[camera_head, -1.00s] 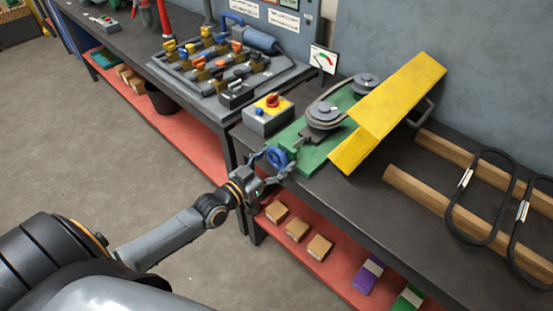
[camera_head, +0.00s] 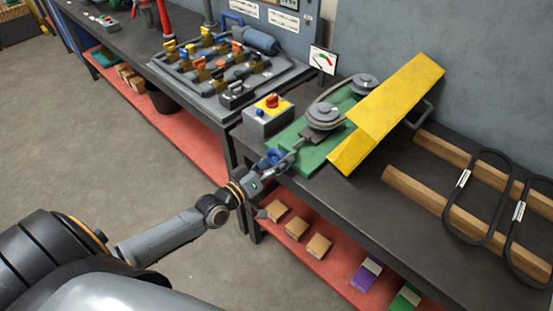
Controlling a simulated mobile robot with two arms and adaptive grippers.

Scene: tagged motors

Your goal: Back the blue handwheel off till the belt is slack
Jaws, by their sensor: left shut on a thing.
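The blue handwheel (camera_head: 274,155) is at the near left end of the green base plate (camera_head: 313,157), partly hidden by my left gripper (camera_head: 277,164). The left gripper is shut on the handwheel at the bench's front edge. Behind it, a dark belt (camera_head: 340,93) runs around two grey pulleys, the near one (camera_head: 324,114) and the far one (camera_head: 363,83). I cannot tell how tight the belt is. A raised yellow guard (camera_head: 392,105) stands to the right of the pulleys. My right gripper is not in view.
A control box (camera_head: 269,115) with a red knob stands just left of the base plate. A small gauge (camera_head: 323,60) is behind it. Spare belts (camera_head: 477,197) lie across wooden rails on the right. A valve board (camera_head: 228,68) fills the bench farther left.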

